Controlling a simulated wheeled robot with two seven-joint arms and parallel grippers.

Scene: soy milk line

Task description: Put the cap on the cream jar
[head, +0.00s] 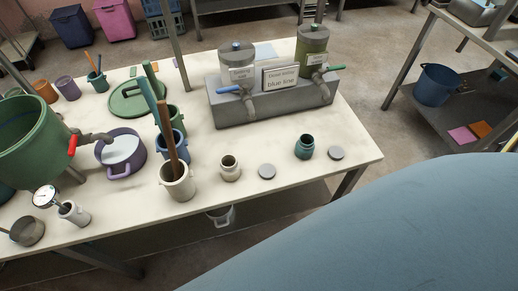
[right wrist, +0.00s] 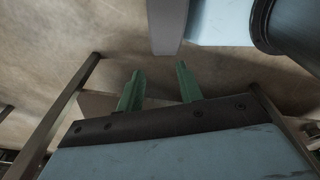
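The cream jar (head: 230,170) stands upright and uncapped near the front edge of the table, its dark mouth showing. A flat grey round cap (head: 267,171) lies on the table just to its right, apart from it. A second, similar grey cap (head: 336,153) lies farther right, beside an open teal jar (head: 304,147). My right gripper (right wrist: 159,70) shows in the right wrist view with its two green fingers apart and nothing between them. Neither jar nor cap can be made out in that view. My left gripper is not in view.
A grey dispenser block (head: 270,108) with two tanks and taps stands behind the jars. The table top (head: 290,200) is clear around the caps. My large blue arm part covers the lower right.

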